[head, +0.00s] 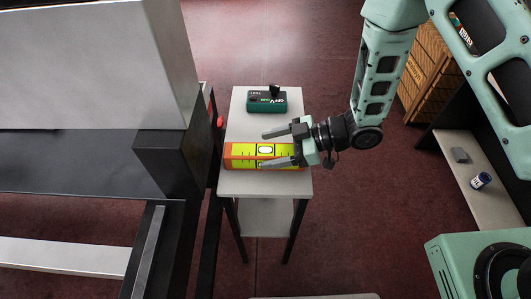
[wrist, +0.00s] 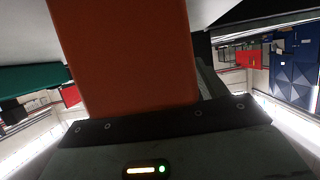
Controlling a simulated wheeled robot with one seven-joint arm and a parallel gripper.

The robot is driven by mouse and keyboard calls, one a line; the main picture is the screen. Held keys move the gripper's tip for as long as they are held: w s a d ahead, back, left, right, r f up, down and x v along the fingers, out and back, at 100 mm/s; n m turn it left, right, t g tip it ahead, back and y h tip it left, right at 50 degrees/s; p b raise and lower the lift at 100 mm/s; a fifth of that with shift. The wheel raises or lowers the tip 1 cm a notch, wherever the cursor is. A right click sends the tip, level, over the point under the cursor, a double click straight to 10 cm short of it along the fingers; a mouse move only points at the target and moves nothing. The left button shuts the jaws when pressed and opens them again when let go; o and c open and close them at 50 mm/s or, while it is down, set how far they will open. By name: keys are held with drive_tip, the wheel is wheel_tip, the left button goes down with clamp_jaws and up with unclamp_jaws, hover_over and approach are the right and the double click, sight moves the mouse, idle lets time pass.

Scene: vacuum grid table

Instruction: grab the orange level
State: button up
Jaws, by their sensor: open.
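The level (head: 237,151), yellow with orange edges, lies flat across the small grey table. In the wrist view its orange side (wrist: 125,55) fills the upper middle, close to the camera. My gripper (head: 264,149) reaches in from the right with its two fingers spread apart and pointing left. In the head view the far finger is just beyond the level's far edge. The near finger overlaps the level's front part and hides some of it. I cannot tell the height of the fingers, or whether they touch the level.
A green tester box (head: 262,104) with a black knob sits at the back of the small table (head: 240,184), beyond the far finger. A dark machine frame (head: 173,165) stands close on the left. A shelf with a small can (head: 481,181) is at the right. The table's front strip is clear.

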drive_tip(key=shift+a+f, duration=0.1)
drive_tip(key=shift+a, duration=0.1)
drive_tip(key=c, duration=1.4)
drive_tip(key=shift+c, duration=0.6)
